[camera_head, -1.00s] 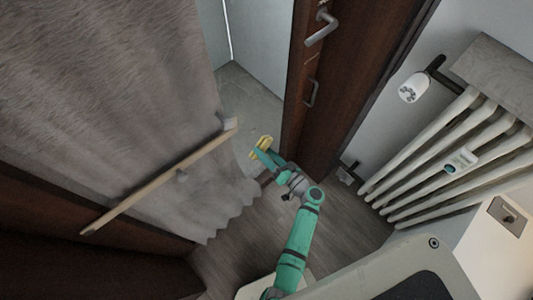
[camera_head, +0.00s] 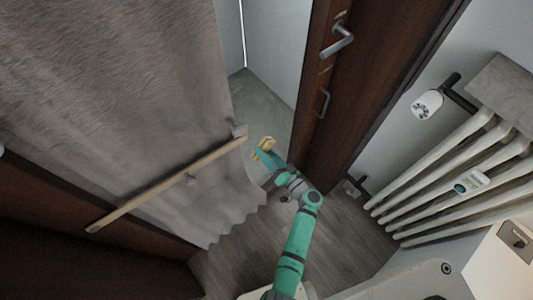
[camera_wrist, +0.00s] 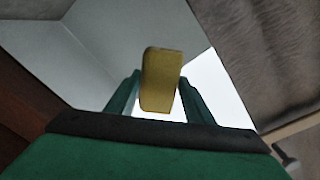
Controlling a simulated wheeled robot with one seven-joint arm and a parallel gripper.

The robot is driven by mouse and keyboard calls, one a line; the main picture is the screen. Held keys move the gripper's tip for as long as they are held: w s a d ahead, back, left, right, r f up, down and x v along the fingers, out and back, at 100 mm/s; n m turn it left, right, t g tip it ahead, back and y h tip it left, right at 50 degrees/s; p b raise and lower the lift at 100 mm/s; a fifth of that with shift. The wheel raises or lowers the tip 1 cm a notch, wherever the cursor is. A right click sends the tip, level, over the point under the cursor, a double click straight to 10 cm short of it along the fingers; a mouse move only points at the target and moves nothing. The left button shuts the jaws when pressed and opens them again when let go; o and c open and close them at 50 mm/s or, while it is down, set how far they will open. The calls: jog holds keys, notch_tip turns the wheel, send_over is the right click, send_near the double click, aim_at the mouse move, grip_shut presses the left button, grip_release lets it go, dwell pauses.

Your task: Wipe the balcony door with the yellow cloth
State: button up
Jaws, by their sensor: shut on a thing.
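The yellow cloth (camera_wrist: 161,80) is a small block-like piece between my gripper's two green fingers in the wrist view. The balcony door (camera_head: 362,72) is dark brown wood with metal handles and stands open to the right of my gripper. The cloth appears apart from the door.
A grey curtain (camera_head: 130,90) hangs at the left with a wooden rod (camera_head: 165,182) across it. A white radiator (camera_head: 445,170) with a valve (camera_head: 427,104) is at the right. The pale balcony floor (camera_head: 262,107) shows through the opening.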

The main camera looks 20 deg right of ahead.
aim_at(270, 145)
jog(key=shift+x, duration=1)
dwell(0.4)
jog(key=shift+d, duration=0.15)
jog(key=shift+w+d, duration=0.3)
jog(key=shift+d, duration=0.6)
jog(key=shift+w+d, duration=0.25)
jog(key=shift+d, duration=0.65)
jog(key=shift+w, duration=0.1)
jog(key=shift+a, duration=0.1)
jog(key=shift+a, duration=0.1)
jog(key=shift+s+a, duration=0.2)
jog(key=shift+a, duration=0.7)
jog(key=shift+s+a, duration=0.2)
jog(key=shift+a, duration=0.95)
jog(key=shift+c, duration=0.3)
jog(key=shift+d, duration=0.1)
jog(key=shift+c, duration=0.4)
